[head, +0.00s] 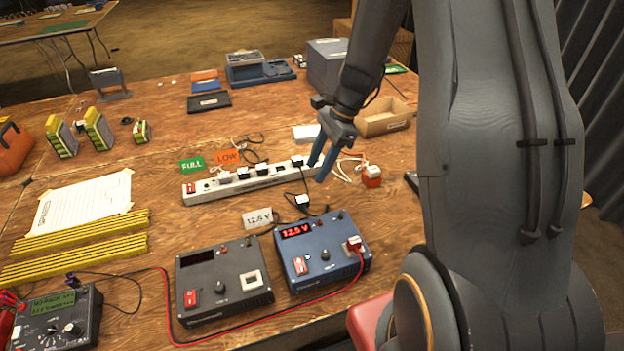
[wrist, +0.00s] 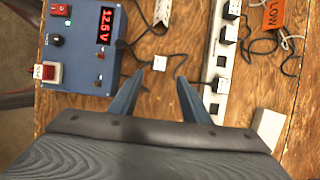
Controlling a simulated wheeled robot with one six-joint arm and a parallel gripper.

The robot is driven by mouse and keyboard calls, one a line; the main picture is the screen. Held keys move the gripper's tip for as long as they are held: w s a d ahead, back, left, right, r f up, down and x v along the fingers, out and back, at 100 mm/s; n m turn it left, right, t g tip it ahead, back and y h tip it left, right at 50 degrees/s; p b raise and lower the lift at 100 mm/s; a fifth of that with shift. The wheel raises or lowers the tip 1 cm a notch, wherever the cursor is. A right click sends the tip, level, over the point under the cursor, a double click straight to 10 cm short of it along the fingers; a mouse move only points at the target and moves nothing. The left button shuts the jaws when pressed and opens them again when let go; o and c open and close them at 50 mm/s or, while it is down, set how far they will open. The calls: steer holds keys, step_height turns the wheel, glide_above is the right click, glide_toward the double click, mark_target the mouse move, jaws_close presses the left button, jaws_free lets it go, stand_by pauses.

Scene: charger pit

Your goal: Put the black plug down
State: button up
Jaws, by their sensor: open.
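Several black plugs with pale tops sit in the white power strip (head: 199,189). The black plug at its right end (head: 297,160) also shows in the wrist view (wrist: 222,86), in the strip, with a black cord running from it. That cord runs toward a small white-topped piece (head: 302,200) on the table, also seen near the fingertips in the wrist view (wrist: 160,63). My gripper (head: 317,172) is open and empty above the table, between the strip and the blue power supply (head: 335,271). In the wrist view its fingers (wrist: 160,77) are apart, with the plug outside them.
The blue supply reads 12.5 V; a dark grey supply (head: 223,285) stands beside it. A red and white plug (head: 372,175) and a cardboard tray (head: 385,118) lie right of my gripper. FULL (head: 191,164) and LOW (head: 227,157) cards lie behind the strip.

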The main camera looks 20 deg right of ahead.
steer(key=s+a+r+n+h, duration=0.2)
steer(key=s+r+n, duration=0.2)
steer(key=s+n, duration=0.4)
steer(key=s+a+r+n+t+h, duration=0.1)
steer(key=s+a+r+n+h, duration=0.1)
steer(key=s+n, duration=0.7)
steer(key=shift+s+a+r+n, duration=0.15)
steer(key=shift+a+r+n, duration=0.35)
steer(key=shift+r, duration=0.6)
